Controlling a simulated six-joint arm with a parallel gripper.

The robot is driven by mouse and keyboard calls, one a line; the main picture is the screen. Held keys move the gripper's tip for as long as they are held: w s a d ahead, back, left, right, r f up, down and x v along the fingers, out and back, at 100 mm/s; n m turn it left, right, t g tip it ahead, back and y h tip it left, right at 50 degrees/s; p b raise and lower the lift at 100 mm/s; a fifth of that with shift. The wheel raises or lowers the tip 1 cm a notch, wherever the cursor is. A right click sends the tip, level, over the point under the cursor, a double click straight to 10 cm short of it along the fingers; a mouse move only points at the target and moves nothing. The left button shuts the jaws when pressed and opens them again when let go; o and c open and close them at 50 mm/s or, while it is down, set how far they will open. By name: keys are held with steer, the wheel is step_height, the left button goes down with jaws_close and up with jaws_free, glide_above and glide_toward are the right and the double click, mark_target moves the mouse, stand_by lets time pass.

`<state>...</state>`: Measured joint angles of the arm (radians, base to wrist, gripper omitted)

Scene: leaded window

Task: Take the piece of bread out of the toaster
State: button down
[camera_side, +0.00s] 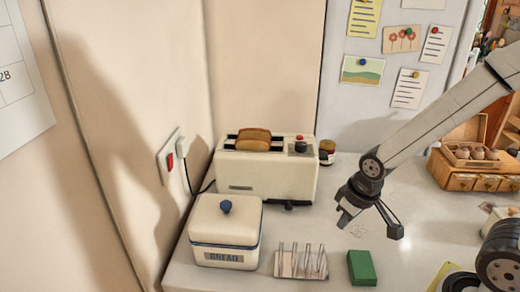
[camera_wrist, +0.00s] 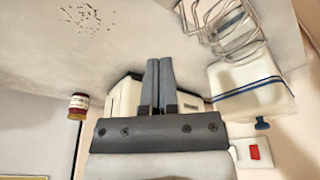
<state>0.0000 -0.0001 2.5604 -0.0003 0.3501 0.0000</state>
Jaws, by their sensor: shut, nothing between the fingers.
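The cream toaster (camera_side: 262,173) stands near the wall in the side view, its slots facing up. Browned bread (camera_side: 253,145) sticks up from the slots; it looks like two slices, one behind the other. My gripper (camera_side: 345,218) hangs over the counter to the right of the toaster, apart from it and from the bread. In the wrist view my gripper (camera_wrist: 158,85) has its two fingers together with nothing between them. The toaster (camera_wrist: 123,106) shows behind the fingers there, mostly covered by them, and the bread cannot be seen.
A bread bin (camera_side: 225,229) stands in front of the toaster. A wire rack (camera_side: 301,263) and a green block (camera_side: 362,267) lie nearer the front. A small jar (camera_side: 327,152) is behind the toaster's right end. A wooden egg drawer box (camera_side: 478,172) is at right.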

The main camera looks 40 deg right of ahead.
steer(key=c, duration=1.3)
jaws_free()
steer(key=o, duration=0.8)
steer(key=shift+c, duration=0.2)
